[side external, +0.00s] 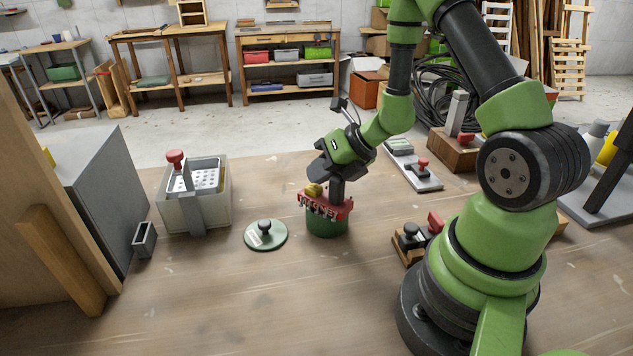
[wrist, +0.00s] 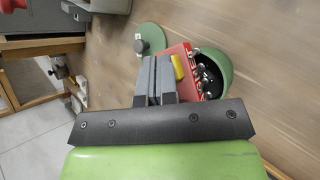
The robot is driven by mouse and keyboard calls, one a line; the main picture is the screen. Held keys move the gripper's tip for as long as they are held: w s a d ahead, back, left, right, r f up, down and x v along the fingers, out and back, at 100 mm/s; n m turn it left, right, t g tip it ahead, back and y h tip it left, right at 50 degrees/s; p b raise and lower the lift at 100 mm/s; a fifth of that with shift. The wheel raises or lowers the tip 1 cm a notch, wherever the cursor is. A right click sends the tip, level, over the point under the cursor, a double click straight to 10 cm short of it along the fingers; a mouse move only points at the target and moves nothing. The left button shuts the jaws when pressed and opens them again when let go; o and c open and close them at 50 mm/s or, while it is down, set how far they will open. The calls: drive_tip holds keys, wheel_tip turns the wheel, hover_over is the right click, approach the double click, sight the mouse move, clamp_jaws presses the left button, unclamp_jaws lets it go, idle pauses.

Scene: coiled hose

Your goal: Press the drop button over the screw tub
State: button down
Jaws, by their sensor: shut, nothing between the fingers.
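The green screw tub (side external: 327,226) stands on the table below my gripper. A red holder (side external: 342,210) with several hanging screws sits over its top, and a yellow button (side external: 313,189) is on the holder. In the wrist view the tub (wrist: 221,62) is partly covered by the red holder (wrist: 184,50), with screws showing inside the tub. My gripper (side external: 337,202) is shut and empty, pointing down at the holder beside the yellow button. In the wrist view its fingers (wrist: 155,64) are just left of the button (wrist: 177,66). I cannot tell whether they touch the holder.
A green lid (side external: 265,236) with a black knob lies left of the tub. Further left is a grey bin (side external: 208,216) with a red-knobbed basket. A tray with a red knob (side external: 422,165) lies behind right. Table in front is clear.

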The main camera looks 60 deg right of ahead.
drive_tip(key=shift+s+r, duration=0.1)
drive_tip(key=shift+r, duration=0.2)
drive_tip(key=shift+r, duration=2.55)
drive_tip(key=s+a+r+n+g+y, duration=0.1)
drive_tip(key=s+a+r+n+y, duration=0.15)
drive_tip(key=a+r+n, duration=0.55)
drive_tip(key=s+a+r+n+g+y, duration=0.1)
drive_tip(key=s+a+r+n, duration=0.25)
drive_tip(key=n, duration=0.85)
drive_tip(key=s+r+n+h, duration=0.4)
drive_tip(key=s+n, duration=0.4)
drive_tip(key=n, duration=0.8)
drive_tip(key=shift+s+d+r+n+t+h, duration=0.3)
drive_tip(key=shift+s+d+r+n+h, duration=0.05)
drive_tip(key=shift+d+r+n, duration=0.05)
